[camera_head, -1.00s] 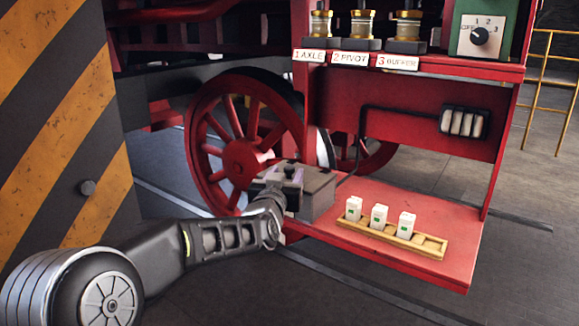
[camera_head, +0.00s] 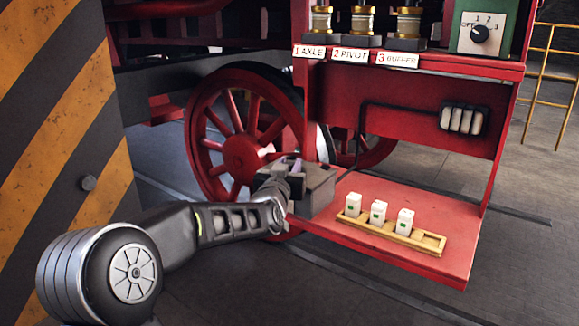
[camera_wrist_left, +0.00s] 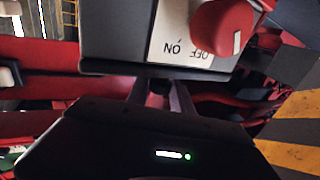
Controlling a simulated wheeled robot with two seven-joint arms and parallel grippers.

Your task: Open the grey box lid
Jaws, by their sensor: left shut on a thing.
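The grey box (camera_head: 319,192) sits at the left end of the red shelf, beside the red wheel. My left gripper (camera_head: 289,165) is at its upper left side and hides part of its top. In the left wrist view, the fingers (camera_wrist_left: 160,97) are closed around a small dark piece, apparently the lid's handle (camera_wrist_left: 159,87). Beyond them is a grey panel (camera_wrist_left: 115,35) with an upside-down ON/OFF label (camera_wrist_left: 180,42) and a red knob (camera_wrist_left: 224,28). I cannot tell whether the lid is raised. My right gripper is out of view.
A wooden rack (camera_head: 433,243) with several slots holds white blocks (camera_head: 378,211) on the red shelf (camera_head: 375,258). The red spoked wheel (camera_head: 240,154) is close behind my left gripper. A striped pillar (camera_head: 60,130) stands at left. A green dial panel (camera_head: 484,33) is above right.

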